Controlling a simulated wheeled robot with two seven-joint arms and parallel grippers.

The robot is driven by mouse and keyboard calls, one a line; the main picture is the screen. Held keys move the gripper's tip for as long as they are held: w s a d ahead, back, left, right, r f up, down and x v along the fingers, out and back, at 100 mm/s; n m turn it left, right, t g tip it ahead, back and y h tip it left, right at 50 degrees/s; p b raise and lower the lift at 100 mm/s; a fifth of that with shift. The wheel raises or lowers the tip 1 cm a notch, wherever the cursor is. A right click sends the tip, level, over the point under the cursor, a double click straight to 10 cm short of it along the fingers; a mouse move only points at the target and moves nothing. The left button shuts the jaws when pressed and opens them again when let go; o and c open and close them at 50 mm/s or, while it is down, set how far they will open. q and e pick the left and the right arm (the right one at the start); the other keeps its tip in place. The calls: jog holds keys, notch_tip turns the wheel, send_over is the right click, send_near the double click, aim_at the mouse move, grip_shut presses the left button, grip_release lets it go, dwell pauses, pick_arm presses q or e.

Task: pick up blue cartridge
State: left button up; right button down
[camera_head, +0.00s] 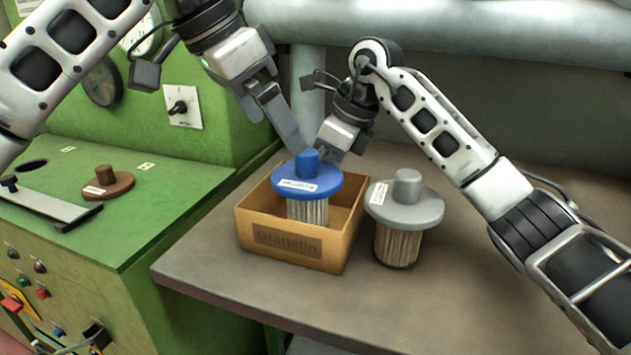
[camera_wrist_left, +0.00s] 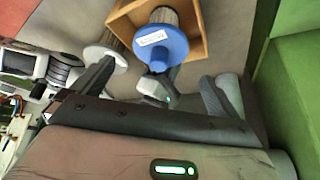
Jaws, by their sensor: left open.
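The blue cartridge (camera_head: 308,183) has a wide blue cap with a knob and label over a pale pleated body. It stands upright in an open cardboard box (camera_head: 290,243). In the left wrist view the blue cartridge (camera_wrist_left: 160,48) shows ahead, between the lines of my left fingers. My left gripper (camera_head: 297,143) is open and empty, just behind and above the blue cap in the head view. My right gripper (camera_head: 335,145) is close behind the cap on the right. Its fingertips are partly hidden, so its jaw opening and any contact are unclear.
A grey-capped cartridge (camera_head: 405,205) stands on the brown table (camera_head: 480,290), right of the box. A green machine (camera_head: 150,215) with a brown knobbed disc (camera_head: 108,184) is at left. Grey pipes (camera_head: 480,35) run behind. The table front is clear.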

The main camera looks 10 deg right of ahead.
aim_at(301, 171)
pick_arm(q)
jog(key=d+f+n+t, duration=0.1)
jog(key=n, duration=0.1)
jog(key=d+f+n, duration=0.1)
jog(key=f, duration=0.1)
jog(key=d+f+n+t+y, duration=0.1)
jog(key=f+n, duration=0.1)
jog(key=shift+s+d+f+n+t, duration=0.15)
jog(key=shift+s+f+n+t, duration=0.05)
jog(key=shift+n+t, duration=0.1)
jog(key=x, duration=0.5)
jog(key=shift+f, duration=0.2)
jog(key=c, duration=0.9)
